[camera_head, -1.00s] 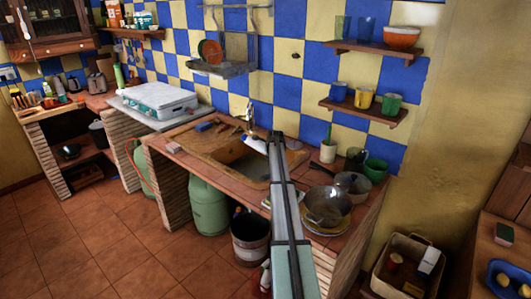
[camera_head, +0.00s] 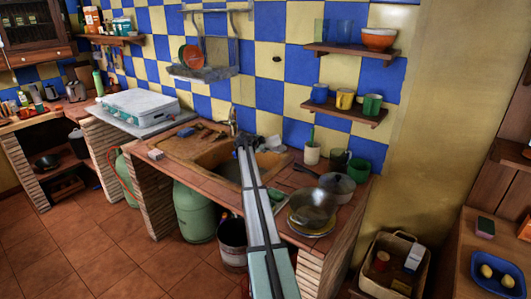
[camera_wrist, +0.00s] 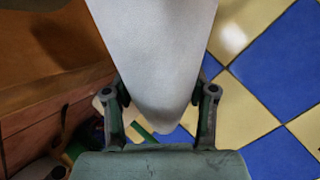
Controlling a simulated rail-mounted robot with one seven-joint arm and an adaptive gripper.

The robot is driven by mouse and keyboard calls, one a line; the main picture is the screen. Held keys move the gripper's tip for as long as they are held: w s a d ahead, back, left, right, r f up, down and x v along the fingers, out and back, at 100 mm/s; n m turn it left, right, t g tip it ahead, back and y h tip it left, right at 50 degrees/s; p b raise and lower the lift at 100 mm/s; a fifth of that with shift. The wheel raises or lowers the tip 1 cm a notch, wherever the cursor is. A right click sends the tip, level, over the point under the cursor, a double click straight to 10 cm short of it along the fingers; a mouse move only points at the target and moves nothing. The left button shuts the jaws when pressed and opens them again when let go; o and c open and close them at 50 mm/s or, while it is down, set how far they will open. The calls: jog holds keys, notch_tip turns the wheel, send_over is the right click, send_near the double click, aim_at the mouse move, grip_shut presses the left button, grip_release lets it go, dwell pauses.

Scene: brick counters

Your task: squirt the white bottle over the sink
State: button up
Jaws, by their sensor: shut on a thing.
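The white bottle (camera_wrist: 155,45) fills the upper middle of the wrist view, its narrow rounded end between the fingers. My gripper (camera_wrist: 160,98) is shut on it, with one finger on each side. In the head view my gripper (camera_head: 243,143) is above the back part of the sink (camera_head: 228,168), near the tap (camera_head: 233,118). A pale shape just right of the gripper looks like the bottle (camera_head: 272,144). My arm hides part of the basin, and the bottle's nozzle cannot be made out.
A shelf with cups (camera_head: 344,111) hangs on the tiled wall.

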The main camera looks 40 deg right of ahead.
jog(key=shift+w+a+r+n+g+h+b, duration=0.15)
jog(key=shift+w+a+r+n+h+b, duration=0.3)
jog(key=shift+b, duration=1.45)
jog(key=shift+w+a+r+n+g+h+b, duration=0.15)
jog(key=shift+a+r+n+h+b, duration=0.35)
jog(key=shift+b, duration=1.35)
jog(key=shift+w+a+r+h+b, duration=0.15)
jog(key=shift+r+h+b, duration=0.2)
jog(key=shift+b, duration=0.25)
jog(key=shift+w+a+r+h+b, duration=0.1)
jog(key=shift+r+h+b, duration=0.15)
jog(key=shift+b, duration=0.3)
jog(key=shift+r, duration=0.2)
